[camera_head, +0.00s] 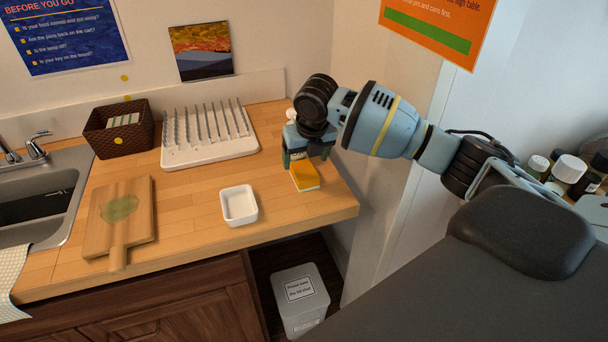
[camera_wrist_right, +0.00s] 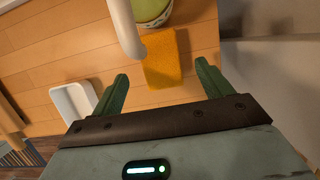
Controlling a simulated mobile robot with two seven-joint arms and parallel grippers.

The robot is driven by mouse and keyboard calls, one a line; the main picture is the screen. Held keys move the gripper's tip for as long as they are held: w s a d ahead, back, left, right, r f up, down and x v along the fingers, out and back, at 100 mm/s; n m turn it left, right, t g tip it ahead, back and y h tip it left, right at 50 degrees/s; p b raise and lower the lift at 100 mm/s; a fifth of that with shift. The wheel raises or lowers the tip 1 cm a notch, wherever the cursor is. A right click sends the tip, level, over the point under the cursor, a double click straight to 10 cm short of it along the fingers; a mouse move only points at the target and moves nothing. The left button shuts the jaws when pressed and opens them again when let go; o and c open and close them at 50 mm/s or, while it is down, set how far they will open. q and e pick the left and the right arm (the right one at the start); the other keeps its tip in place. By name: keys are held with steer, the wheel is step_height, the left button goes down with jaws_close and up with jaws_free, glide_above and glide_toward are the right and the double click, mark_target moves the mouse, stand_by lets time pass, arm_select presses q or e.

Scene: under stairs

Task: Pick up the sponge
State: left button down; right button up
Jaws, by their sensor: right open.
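The sponge (camera_head: 305,178) is a yellow-orange block lying on the wooden counter near its right end. In the right wrist view the sponge (camera_wrist_right: 167,60) lies flat ahead of the fingers, between their lines. My right gripper (camera_head: 308,157) points down at the counter just behind the sponge in the head view, and its fingers partly hide the things there. In the right wrist view my right gripper (camera_wrist_right: 160,85) is open and empty, its two green fingers spread wide. My left gripper is in neither view.
A white square dish (camera_head: 239,205) stands left of the sponge. A white drying rack (camera_head: 209,142), a brown basket (camera_head: 119,128) and a cutting board (camera_head: 118,215) are farther left. A white curved spout-like piece (camera_wrist_right: 125,27) and a green-topped container (camera_wrist_right: 151,10) stand close to the sponge.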

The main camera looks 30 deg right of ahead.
mark_target(305, 170)
steer(key=x, duration=0.5)
steer(key=shift+s, duration=0.25)
steer(key=shift+c, duration=0.2)
steer(key=c, duration=1)
